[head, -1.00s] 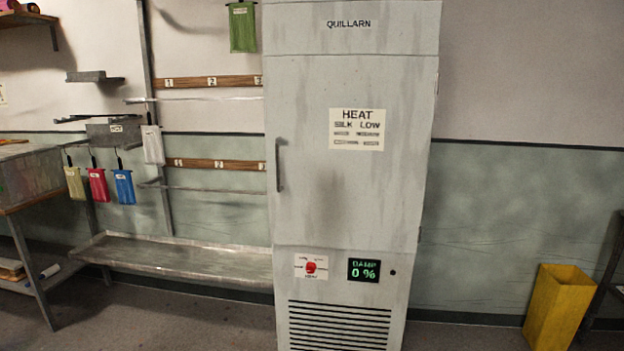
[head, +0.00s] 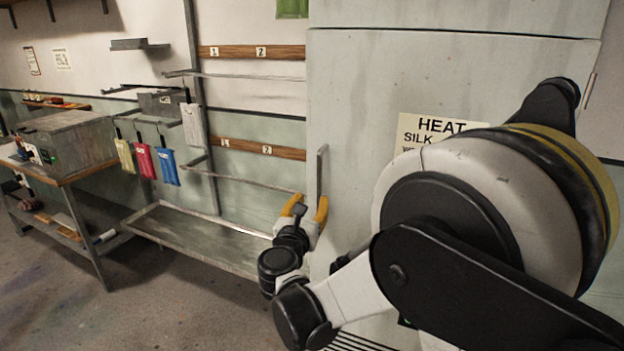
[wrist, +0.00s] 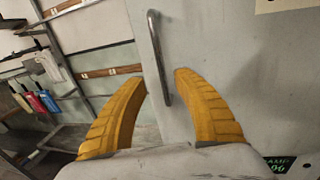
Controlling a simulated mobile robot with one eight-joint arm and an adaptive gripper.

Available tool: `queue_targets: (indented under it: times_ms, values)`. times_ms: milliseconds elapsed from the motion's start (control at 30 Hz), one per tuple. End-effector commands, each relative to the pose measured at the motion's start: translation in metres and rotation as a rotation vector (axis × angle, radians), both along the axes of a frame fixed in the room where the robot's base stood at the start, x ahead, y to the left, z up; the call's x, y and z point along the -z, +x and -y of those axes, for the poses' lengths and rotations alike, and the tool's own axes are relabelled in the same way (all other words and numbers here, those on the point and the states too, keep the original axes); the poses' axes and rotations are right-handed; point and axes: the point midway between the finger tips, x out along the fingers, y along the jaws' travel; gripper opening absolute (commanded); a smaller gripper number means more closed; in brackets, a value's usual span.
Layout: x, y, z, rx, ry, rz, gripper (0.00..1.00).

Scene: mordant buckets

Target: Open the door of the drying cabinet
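The drying cabinet (head: 350,120) is tall and pale grey. Its door looks shut, and a vertical bar handle (head: 320,172) sits near the door's left edge. My gripper (head: 308,205) has yellow fingers and is open at the lower end of the handle. In the wrist view, the handle (wrist: 157,55) runs down between the two spread fingertips (wrist: 160,82), nearer the right one. I see no finger clearly closed on it. My arm hides much of the door's right and lower part in the head view.
A metal drip tray (head: 185,238) on a rack stands left of the cabinet. Yellow, pink and blue cloth swatches (head: 143,163) hang above it. A workbench (head: 75,165) with a grey box stands farther left. The floor in front is clear.

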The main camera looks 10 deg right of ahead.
Motion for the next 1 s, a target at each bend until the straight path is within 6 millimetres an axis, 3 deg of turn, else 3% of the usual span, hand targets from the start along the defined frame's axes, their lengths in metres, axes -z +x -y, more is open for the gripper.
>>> queue_targets:
  times_ms: [500,700,967,1000]
  values:
    - [0.002,0.081,0.037,0.001,-0.005,0.000,0.36]
    - [0.001,0.095,0.043,0.000,-0.005,0.000,0.36]
    - [0.000,0.096,0.044,0.000,-0.004,-0.001,0.36]
    - [0.000,0.096,0.044,0.000,-0.004,-0.001,0.29]
